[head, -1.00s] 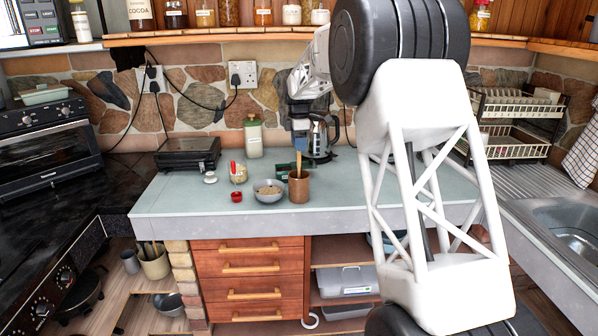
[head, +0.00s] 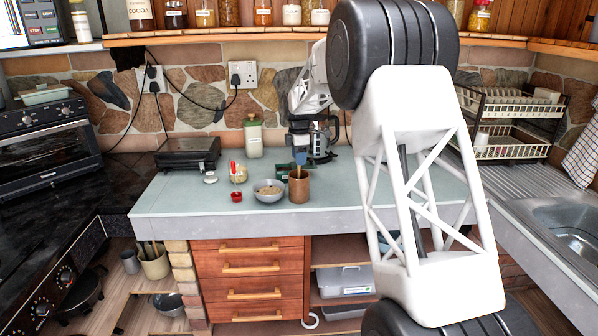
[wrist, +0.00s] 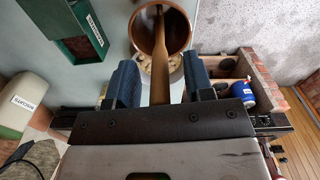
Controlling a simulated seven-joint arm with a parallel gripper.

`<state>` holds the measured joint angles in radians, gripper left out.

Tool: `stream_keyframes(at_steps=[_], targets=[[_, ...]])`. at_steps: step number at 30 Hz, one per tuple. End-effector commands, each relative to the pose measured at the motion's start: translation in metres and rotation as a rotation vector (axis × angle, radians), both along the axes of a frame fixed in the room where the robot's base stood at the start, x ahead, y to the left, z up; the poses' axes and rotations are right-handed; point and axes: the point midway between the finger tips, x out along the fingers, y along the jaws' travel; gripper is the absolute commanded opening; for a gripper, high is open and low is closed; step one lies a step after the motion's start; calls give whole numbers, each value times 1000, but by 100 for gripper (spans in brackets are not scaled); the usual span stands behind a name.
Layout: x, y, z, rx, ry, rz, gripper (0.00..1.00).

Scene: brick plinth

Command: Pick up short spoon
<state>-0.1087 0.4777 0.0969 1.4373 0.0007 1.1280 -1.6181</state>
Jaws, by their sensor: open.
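A wooden utensil, seemingly the short spoon (wrist: 159,75), stands in a brown cup (head: 299,189) on the pale green counter. Its handle top shows in the head view (head: 298,172); its lower end is hidden in the cup. My gripper (head: 300,156) is just above the cup, pointing down. In the wrist view my gripper (wrist: 160,62) has its two blue fingers apart, one on each side of the handle, with gaps visible on both sides. The cup (wrist: 148,38) is beyond the fingertips.
A grey bowl (head: 268,194) of grainy food sits left of the cup. A green box (head: 283,173) stands close behind the cup. A small red pot (head: 236,196), a jar (head: 238,174) and a kettle (head: 322,140) are nearby. The counter's left front is clear.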

Motion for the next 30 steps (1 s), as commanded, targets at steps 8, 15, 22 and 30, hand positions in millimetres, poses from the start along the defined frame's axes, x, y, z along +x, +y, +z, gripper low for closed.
stream_keyframes(at_steps=[8,15,22,30], targets=[[0,0,-1,0,-1,0,48],[0,0,-1,0,0,0,48],[0,0,-1,0,0,0,22],[0,0,-1,0,0,0,0]])
